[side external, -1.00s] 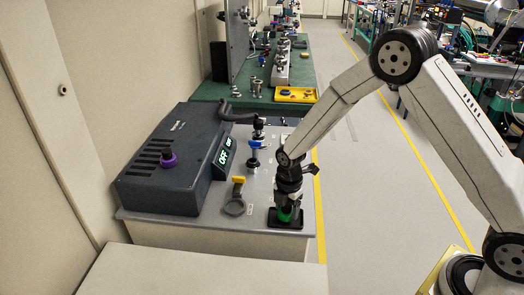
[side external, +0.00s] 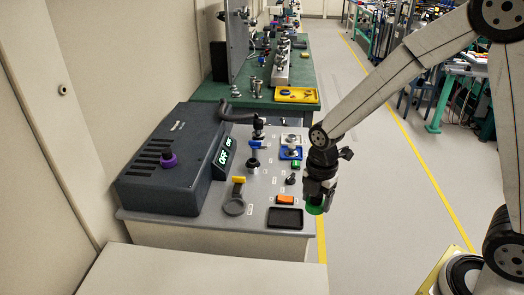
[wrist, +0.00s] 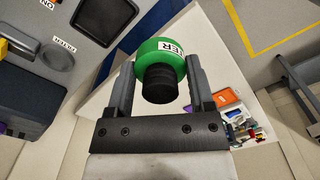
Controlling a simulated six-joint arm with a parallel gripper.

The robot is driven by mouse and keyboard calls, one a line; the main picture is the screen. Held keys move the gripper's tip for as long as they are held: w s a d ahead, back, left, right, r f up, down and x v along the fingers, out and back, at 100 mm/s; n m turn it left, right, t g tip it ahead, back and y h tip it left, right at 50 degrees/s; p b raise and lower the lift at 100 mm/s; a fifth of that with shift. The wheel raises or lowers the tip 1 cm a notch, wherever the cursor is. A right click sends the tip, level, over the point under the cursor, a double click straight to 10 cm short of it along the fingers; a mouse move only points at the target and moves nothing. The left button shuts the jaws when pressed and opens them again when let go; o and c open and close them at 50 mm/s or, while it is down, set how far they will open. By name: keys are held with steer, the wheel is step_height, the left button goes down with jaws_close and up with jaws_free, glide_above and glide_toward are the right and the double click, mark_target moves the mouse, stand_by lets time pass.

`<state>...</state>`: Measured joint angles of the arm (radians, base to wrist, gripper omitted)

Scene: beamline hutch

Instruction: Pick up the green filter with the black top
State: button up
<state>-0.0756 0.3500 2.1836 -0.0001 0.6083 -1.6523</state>
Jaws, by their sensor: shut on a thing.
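The green filter with the black top (wrist: 160,62) is between the two fingers of my gripper (wrist: 161,80) in the wrist view. In the side view my gripper (side external: 319,196) points down, and the filter's green part (side external: 315,209) shows below the fingers. The filter is held in the air just right of the panel's front right corner, clear of the black tray. The fingers hide part of it in the side view.
The empty black tray (side external: 286,217) lies at the panel's front right.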

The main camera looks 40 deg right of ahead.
steer(key=shift+s+d+r, duration=0.1)
steer(key=shift+s+r, duration=0.3)
steer(key=shift+s, duration=0.45)
steer(key=shift+s+r, duration=0.35)
steer(key=shift+s, duration=0.45)
steer(key=shift+s+d+r, duration=0.1)
steer(key=shift+s+r, duration=0.3)
steer(key=shift+s, duration=0.45)
steer(key=shift+w, duration=0.1)
glide_above(236, 207)
step_height(236, 207, down, 5)
steer(key=shift+w+a, duration=0.1)
steer(key=shift+f, duration=0.2)
steer(key=shift+f, duration=3.25)
steer(key=shift+f, duration=0.55)
